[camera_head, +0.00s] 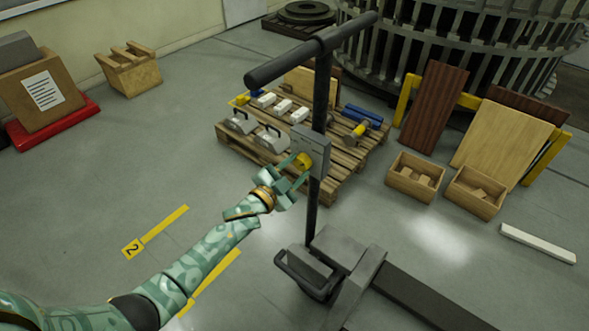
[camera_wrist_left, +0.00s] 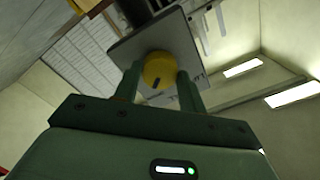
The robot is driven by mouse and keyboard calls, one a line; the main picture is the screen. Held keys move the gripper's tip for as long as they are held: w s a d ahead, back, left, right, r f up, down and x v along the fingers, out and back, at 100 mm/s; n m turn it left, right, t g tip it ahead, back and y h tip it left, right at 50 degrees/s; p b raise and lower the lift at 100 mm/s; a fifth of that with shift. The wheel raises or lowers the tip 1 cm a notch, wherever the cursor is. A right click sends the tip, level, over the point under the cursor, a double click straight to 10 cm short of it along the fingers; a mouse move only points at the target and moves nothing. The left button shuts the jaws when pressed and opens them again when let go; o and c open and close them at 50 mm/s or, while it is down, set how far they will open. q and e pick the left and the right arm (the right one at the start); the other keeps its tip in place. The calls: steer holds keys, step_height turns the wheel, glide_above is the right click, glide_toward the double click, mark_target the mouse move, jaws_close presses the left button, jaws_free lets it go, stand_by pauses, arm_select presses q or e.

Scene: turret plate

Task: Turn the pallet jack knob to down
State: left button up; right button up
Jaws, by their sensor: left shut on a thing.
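The pallet jack (camera_head: 325,265) stands on the floor with its dark upright handle (camera_head: 321,105) topped by a crossbar. A grey control plate (camera_head: 313,145) is fixed on the handle. The round yellow knob (camera_head: 303,162) sits on the plate. It also shows in the left wrist view (camera_wrist_left: 159,71), with a dark mark on its lower part. My left gripper (camera_head: 297,170) is shut on the knob, one finger on each side; in the left wrist view the fingers (camera_wrist_left: 160,84) flank it. The plate's markings are too small to read. My right gripper is not in view.
A wooden pallet (camera_head: 348,180) with several tools and blocks stands behind the jack. Wooden boxes (camera_head: 415,177) and leaning boards (camera_head: 502,140) are to the right. The jack's forks (camera_head: 420,300) reach toward the lower right. The floor at left is mostly clear.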

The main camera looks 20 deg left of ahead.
arm_select(q)
steer(key=o, duration=1)
steer(key=p+v, duration=0.3)
steer(key=v, duration=1.3)
steer(key=shift+s+r+p, duration=0.1)
steer(key=shift+s+p, duration=0.15)
steer(key=shift+p, duration=0.05)
